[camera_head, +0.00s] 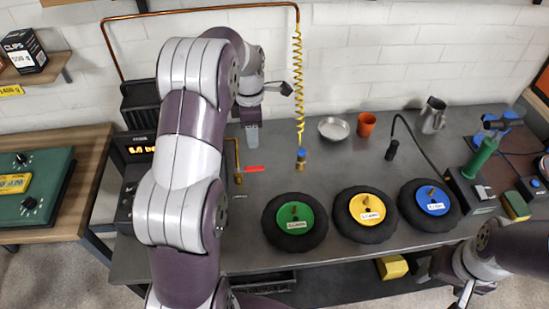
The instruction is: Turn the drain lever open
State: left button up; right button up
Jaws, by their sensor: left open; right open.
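The red lever (254,169) lies about level, pointing right from a thin brass pipe (237,155) on the bench, right of my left arm. I take it to be the drain lever. My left gripper (252,138) points down behind and above the lever, apart from it in the picture. It is open, but its finger gap is too small to see clearly. My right gripper (465,294) is at the lower right, in front of the bench, open and away from the lever. My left arm hides part of the bench left of the pipe.
A bench (340,170) carries wheels with green (294,222), yellow (367,213) and blue (432,205) hubs. A coiled yellow hose (298,80) hangs right of the lever. A metal bowl (334,128) and orange cup (366,123) stand behind. A lit display (141,150) is at left.

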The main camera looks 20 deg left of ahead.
pick_arm(q)
notch_tip(320, 180, down, 4)
jog(key=s+a+r+b, duration=0.1)
jog(key=b, duration=0.6)
send_over(253, 168)
notch_tip(253, 168, down, 5)
jog(key=shift+w+d+f, duration=0.1)
jog(key=f, duration=0.3)
jog(key=shift+a+f, duration=0.2)
jog(key=shift+f, duration=0.35)
jog(key=shift+d+f, duration=0.1)
jog(key=shift+f, duration=0.05)
pick_arm(e)
notch_tip(253, 168, down, 7)
jog(key=shift+a, duration=0.25)
pick_arm(q)
grip_shut()
pick_arm(e)
jog(key=shift+s+r, duration=0.15)
